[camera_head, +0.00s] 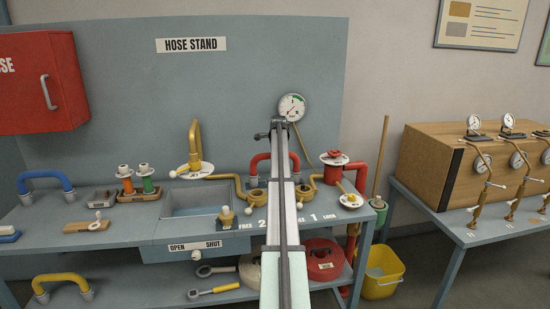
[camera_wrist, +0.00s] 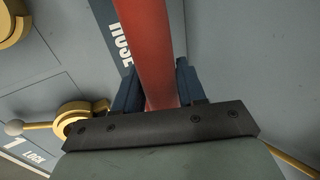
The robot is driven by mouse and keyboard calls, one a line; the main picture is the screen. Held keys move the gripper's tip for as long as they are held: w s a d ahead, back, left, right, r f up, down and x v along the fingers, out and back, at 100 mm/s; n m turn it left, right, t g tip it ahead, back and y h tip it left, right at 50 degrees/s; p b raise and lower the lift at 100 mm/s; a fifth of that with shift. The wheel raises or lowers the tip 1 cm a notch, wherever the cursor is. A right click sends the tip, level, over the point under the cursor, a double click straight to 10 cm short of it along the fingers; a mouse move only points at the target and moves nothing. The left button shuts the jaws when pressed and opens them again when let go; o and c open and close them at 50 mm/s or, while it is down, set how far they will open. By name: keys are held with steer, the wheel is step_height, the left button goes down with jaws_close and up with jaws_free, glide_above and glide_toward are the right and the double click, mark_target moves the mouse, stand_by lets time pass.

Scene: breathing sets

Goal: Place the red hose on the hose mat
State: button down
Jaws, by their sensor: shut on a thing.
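The red hose shows in the head view as a short arch (camera_head: 259,162) at the back middle of the bench, partly hidden behind my arm. In the wrist view, a red hose length (camera_wrist: 147,40) runs up between the blue fingers of my gripper (camera_wrist: 159,88), which is shut on it. The fingers are hidden in the head view. A white label reading HOSE (camera_wrist: 121,40) lies beside the hose in the wrist view, on a grey-blue surface. I cannot tell whether it belongs to the hose mat, which I cannot make out in the head view.
Brass couplings (camera_head: 254,196) stand on the bench near the red arch, with yellow pipes. A red valve (camera_head: 334,158) is at the right. A gauge (camera_head: 292,107) is on the back panel. A blue hose (camera_head: 45,179) stands at left and a yellow one (camera_head: 62,279) below.

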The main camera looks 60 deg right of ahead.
steer(key=shift+f, duration=0.1)
steer(key=c, duration=0.6)
jaws_free()
steer(key=shift+c, duration=0.2)
steer(key=v, duration=1.2)
